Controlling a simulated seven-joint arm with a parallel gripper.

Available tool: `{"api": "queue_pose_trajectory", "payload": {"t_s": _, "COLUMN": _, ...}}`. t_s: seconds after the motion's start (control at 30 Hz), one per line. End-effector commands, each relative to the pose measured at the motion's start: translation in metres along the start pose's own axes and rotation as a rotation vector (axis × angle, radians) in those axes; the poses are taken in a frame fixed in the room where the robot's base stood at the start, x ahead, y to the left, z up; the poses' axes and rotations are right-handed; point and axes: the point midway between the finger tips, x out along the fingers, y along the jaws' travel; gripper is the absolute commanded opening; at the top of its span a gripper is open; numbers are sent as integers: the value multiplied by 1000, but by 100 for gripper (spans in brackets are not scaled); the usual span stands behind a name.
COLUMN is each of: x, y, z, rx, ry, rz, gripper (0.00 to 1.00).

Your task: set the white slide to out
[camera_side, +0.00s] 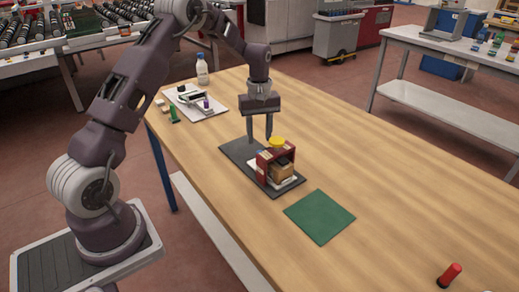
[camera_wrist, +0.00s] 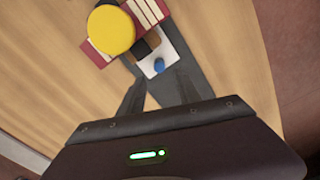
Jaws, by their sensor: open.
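The white slide (camera_side: 290,183) lies low on a dark base plate (camera_side: 237,152), running under a red frame (camera_side: 262,168). In the wrist view the white slide (camera_wrist: 168,54) shows a blue knob (camera_wrist: 158,65) at its end. A brown block with a dark top (camera_side: 282,171) sits inside the frame, and a yellow round cap (camera_side: 277,142) is on top. My gripper (camera_side: 260,141) points down above the base plate, behind the frame in the side view. Its jaws are open and empty, and in the wrist view (camera_wrist: 157,84) the fingertips are near the blue knob. The cap and frame hide part of the slide.
A white tray (camera_side: 205,106) with small items and a bottle (camera_side: 202,70) are at the back left. The wooden table's right side is clear.

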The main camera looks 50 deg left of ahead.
Motion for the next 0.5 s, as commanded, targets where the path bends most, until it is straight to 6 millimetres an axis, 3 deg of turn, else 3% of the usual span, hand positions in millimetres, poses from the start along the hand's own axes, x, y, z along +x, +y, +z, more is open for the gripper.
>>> {"api": "queue_pose_trajectory", "payload": {"t_s": 0.23, "x": 46, "y": 0, "z": 1, "rx": 4, "ry": -2, "rz": -1, "gripper": 40}}
{"api": "queue_pose_trajectory", "payload": {"t_s": 0.5, "x": 57, "y": 0, "z": 1, "rx": 6, "ry": 0, "rz": 0, "gripper": 40}}
